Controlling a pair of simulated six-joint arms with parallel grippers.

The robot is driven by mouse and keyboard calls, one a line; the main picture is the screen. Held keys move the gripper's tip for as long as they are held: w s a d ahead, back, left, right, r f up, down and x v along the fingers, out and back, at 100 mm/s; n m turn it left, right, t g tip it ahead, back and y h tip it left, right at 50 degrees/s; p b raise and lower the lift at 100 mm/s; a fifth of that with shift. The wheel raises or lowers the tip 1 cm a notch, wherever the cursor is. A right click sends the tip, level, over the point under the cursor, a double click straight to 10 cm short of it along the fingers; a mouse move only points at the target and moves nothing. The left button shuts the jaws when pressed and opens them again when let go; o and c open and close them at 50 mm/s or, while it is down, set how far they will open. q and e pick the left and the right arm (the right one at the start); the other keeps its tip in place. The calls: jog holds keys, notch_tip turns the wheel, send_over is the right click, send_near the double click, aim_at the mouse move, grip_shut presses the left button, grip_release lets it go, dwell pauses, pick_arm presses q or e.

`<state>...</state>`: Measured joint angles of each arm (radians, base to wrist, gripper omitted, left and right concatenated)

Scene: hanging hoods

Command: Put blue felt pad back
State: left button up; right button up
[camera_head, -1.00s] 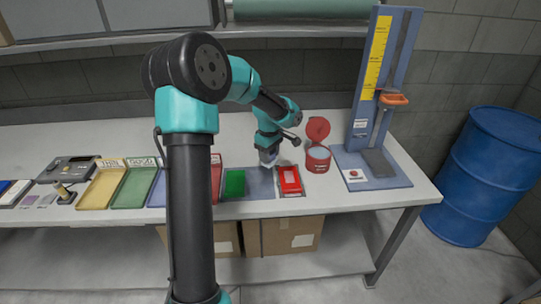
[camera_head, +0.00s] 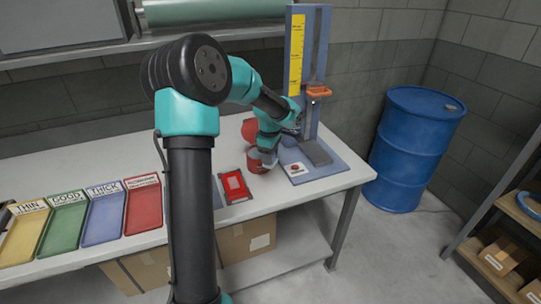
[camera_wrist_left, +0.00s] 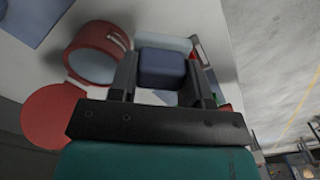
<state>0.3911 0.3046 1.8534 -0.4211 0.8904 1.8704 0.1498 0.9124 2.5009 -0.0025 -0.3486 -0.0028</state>
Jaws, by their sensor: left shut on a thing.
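My left gripper (camera_head: 267,160) is over the right part of the bench, in front of the red tin (camera_head: 257,164) and partly covering it in the head view. In the left wrist view the gripper (camera_wrist_left: 160,75) is shut on a dark blue block-like pad (camera_wrist_left: 162,67), seen between its two fingers. The red tin (camera_wrist_left: 97,52) stands just left of the fingers there, with its round red lid (camera_wrist_left: 48,116) open. Any gap between the pad and the surface below cannot be told. My right gripper is not in view.
A blue gauge stand (camera_head: 300,60) with an orange handle is just right of the gripper. A red tray (camera_head: 235,186) lies to its left. Labelled trays, including the blue THICK tray (camera_head: 103,218), line the bench front at left. A blue barrel (camera_head: 415,150) stands beyond the bench.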

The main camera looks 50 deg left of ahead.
pick_arm(q)
jog(key=shift+f, duration=0.15)
jog(key=shift+f, duration=5.3)
jog(key=shift+f, duration=0.55)
jog(key=o, duration=1)
jog(key=shift+r, duration=0.1)
notch_tip(320, 180, up, 17)
jog(key=shift+r, duration=0.1)
jog(key=shift+d, duration=0.1)
